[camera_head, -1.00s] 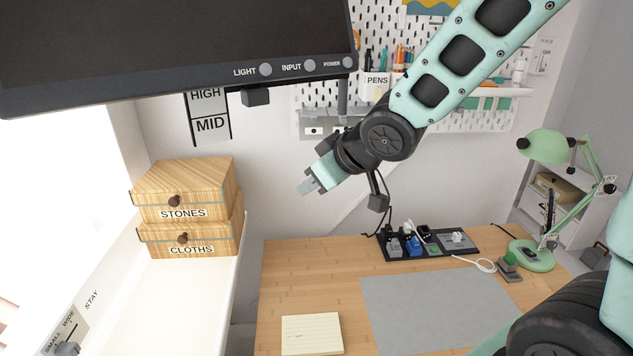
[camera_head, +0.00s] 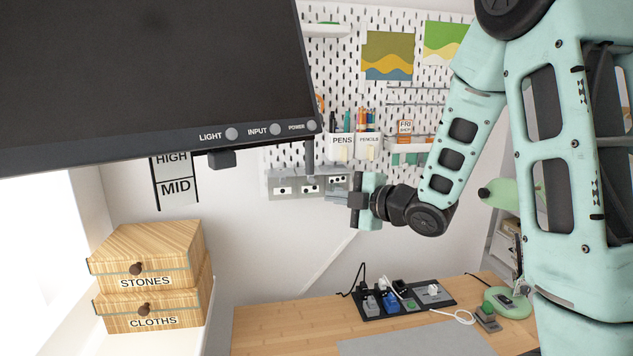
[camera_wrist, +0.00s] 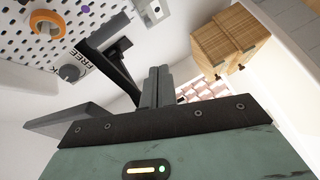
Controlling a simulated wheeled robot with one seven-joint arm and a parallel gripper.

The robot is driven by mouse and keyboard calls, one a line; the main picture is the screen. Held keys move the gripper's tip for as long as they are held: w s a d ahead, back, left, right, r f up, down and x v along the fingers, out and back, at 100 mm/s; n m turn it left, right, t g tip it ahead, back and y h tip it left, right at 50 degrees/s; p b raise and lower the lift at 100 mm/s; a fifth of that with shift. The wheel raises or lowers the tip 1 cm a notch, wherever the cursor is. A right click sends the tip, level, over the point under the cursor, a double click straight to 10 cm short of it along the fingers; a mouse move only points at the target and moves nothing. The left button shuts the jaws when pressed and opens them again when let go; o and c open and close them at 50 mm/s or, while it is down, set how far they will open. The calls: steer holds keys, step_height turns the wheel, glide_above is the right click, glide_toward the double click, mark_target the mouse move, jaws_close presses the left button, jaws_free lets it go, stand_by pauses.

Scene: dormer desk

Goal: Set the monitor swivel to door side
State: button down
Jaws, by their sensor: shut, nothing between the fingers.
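The monitor (camera_head: 140,80) fills the upper left of the head view, its dark screen facing me. LIGHT, INPUT and POWER buttons run along its lower edge. A small dark block (camera_head: 222,159) hangs under that edge. My gripper (camera_head: 356,200) is right of and below the monitor's lower right corner, apart from it in the picture. In the wrist view my gripper (camera_wrist: 157,86) is shut, its fingers together and empty. A dark jointed arm (camera_wrist: 117,68) passes left of the fingers there. A dark knob (camera_wrist: 69,73) by a partly hidden FREE label is further left.
A pegboard (camera_head: 345,90) with pen cups is behind. Stacked wooden boxes, STONES (camera_head: 150,250) and CLOTHS (camera_head: 160,307), stand on the left ledge. A HIGH/MID sign (camera_head: 176,185) is on the wall. A black tray of plugs (camera_head: 375,306) lies on the desk (camera_head: 270,328).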

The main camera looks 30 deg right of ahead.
steer(key=w+d+r+n+t+p, duration=0.1)
steer(key=w+d+n+p, duration=0.1)
steer(key=w+p, duration=0.5)
steer(key=w+n, duration=0.1)
steer(key=w, duration=0.3)
steer(key=shift+w+d+r+n+t+y, duration=0.15)
steer(key=shift+w+d+n+t+y, duration=0.15)
steer(key=shift+y, duration=0.1)
